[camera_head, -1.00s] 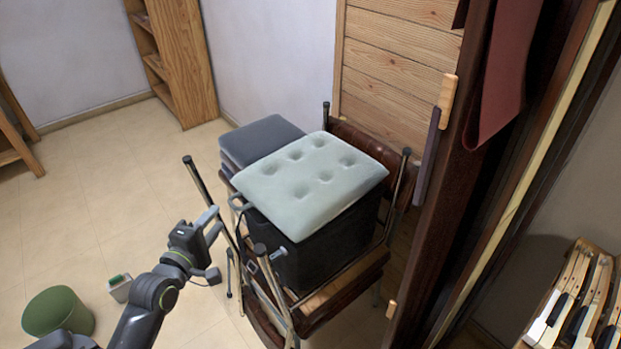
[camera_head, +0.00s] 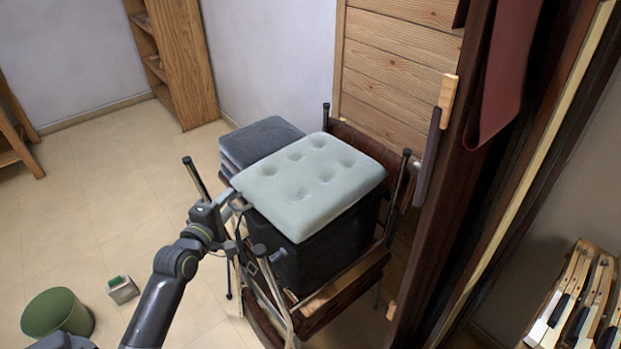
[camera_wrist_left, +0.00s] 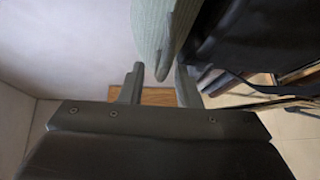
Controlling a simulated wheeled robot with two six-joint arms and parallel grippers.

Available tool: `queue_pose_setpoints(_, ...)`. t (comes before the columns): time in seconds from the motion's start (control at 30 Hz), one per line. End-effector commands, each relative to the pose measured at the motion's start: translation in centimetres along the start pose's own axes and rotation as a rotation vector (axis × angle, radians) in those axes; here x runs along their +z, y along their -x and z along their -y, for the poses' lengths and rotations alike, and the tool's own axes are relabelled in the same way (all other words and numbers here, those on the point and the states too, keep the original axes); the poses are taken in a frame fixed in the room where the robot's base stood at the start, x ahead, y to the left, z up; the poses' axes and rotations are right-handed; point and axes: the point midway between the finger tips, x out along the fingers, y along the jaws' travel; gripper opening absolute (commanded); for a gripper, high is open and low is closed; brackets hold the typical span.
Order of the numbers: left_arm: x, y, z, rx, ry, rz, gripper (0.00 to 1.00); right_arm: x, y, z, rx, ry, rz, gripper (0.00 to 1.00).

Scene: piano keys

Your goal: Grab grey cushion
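The grey cushion (camera_head: 310,180) is pale grey-green with several button dimples. It lies on top of a black box (camera_head: 315,255) on a stack of folding chairs. My left gripper (camera_head: 230,203) is at the cushion's left corner. In the left wrist view, the cushion (camera_wrist_left: 155,35) appears edge-on, and its near corner lies between the two fingertips of my left gripper (camera_wrist_left: 160,85), with gaps showing beside it. The gripper is open. My right gripper is not in view.
Dark grey folded cushions (camera_head: 262,142) lie behind the pale one. Chair legs (camera_head: 196,178) stick up close to my arm. A wooden cabinet with piano keys (camera_head: 575,300) is at the right. A green stool (camera_head: 57,312) and small box (camera_head: 122,289) stand on open floor.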

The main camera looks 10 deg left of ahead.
Motion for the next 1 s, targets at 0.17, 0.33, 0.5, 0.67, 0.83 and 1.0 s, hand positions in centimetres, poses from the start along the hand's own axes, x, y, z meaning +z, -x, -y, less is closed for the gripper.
queue_pose_setpoints(0.17,0.0,0.0,0.0,0.000,0.000,0.000,0.06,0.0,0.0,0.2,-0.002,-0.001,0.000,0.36)
queue_pose_setpoints(0.33,0.0,0.0,0.0,0.000,-0.001,0.000,0.00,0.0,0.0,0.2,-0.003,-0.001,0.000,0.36)
queue_pose_setpoints(0.5,0.0,0.0,-0.1,0.003,0.001,0.001,0.00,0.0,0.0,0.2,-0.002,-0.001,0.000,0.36)
queue_pose_setpoints(0.67,0.0,0.1,-0.8,0.003,-0.001,0.001,0.00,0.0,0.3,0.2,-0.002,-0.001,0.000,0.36)
queue_pose_setpoints(0.83,0.2,0.5,-3.8,0.006,-0.003,0.002,0.00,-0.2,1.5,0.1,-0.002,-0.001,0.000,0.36)
queue_pose_setpoints(1.0,0.4,0.8,-7.2,0.007,-0.004,0.003,0.00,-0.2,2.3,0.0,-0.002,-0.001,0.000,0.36)
